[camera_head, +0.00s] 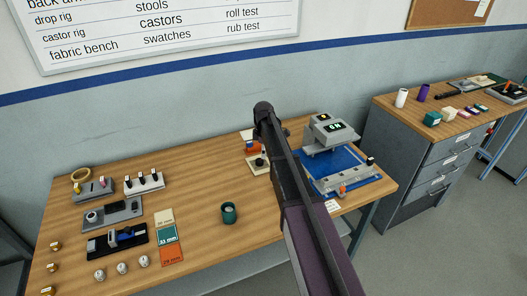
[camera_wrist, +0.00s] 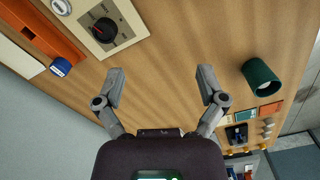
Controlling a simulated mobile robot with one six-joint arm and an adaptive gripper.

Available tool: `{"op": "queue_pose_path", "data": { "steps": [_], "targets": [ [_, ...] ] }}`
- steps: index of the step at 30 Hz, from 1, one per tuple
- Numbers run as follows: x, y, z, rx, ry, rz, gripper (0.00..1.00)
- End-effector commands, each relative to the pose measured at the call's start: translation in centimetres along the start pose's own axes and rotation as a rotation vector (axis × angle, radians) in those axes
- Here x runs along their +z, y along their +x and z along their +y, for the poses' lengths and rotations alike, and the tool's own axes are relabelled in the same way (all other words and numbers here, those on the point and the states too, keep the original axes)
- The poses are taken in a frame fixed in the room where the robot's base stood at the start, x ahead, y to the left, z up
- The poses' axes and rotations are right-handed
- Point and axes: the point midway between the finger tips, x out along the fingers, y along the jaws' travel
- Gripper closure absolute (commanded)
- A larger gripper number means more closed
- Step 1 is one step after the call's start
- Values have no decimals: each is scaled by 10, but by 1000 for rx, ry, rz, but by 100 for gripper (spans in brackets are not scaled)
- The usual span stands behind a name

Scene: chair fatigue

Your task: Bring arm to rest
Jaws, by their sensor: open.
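My gripper (camera_wrist: 160,85) is open and empty in the wrist view, its two fingers spread above bare wooden tabletop. In the head view my dark arm reaches over the wooden workbench (camera_head: 190,185) and hides part of it; the fingers cannot be made out there. A green cup (camera_wrist: 262,77) lies to the right of the fingers in the wrist view, apart from them. The same cup stands on the bench in the head view (camera_head: 229,213). A pale plate with a black knob (camera_wrist: 106,27) is beyond the left finger.
A grey device (camera_head: 330,131) on a blue base stands at the bench's right. Coloured cards (camera_head: 169,240), grey fixtures (camera_head: 112,214) and several small weights (camera_head: 121,268) fill the left. A second bench (camera_head: 438,98) stands at the right. Bare wood surrounds the green cup.

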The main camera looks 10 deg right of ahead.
Motion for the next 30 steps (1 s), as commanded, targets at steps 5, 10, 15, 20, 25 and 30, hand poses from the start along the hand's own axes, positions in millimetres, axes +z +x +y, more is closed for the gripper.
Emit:
{"op": "queue_pose_path", "data": {
  "steps": [5, 10, 15, 20, 25, 30],
  "targets": [
    [0, 0, 0, 0, -1, 0, 10],
    [1, 0, -4, 0, 10, 0, 10],
    [5, 0, -25, 0, 87, 0, 10],
    [13, 0, -64, 0, 246, 0, 10],
    [23, 0, -118, 0, 476, 0, 10],
    [34, 0, -173, 0, 719, -1, 10]
  ]
}}
